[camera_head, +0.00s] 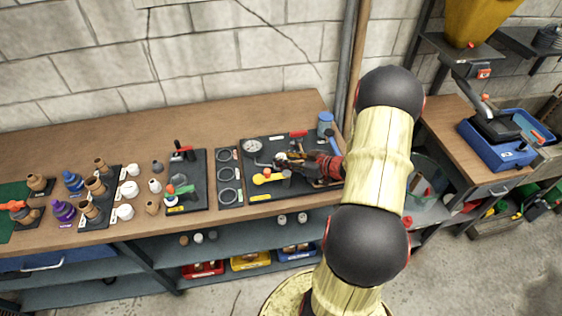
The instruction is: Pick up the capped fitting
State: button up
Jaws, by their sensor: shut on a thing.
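My gripper (293,159) reaches in from the right, low over the black mat (260,195) on the wooden bench. It is shut on a small pale metallic piece (281,157), which seems to be the capped fitting. The jaws hide much of it, and its cap cannot be made out. I cannot tell whether it still touches the mat.
A round gauge (253,146) lies left of my gripper, and a yellow-handled part (268,177) lies in front. A blue-grey jar (325,122) and a red-handled part (298,134) stand behind. Several fittings crowd the bench's left side. The bench's back strip is clear.

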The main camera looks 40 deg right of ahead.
jog(key=c, duration=0.3)
jog(key=shift+r, duration=0.1)
jog(key=shift+c, duration=0.2)
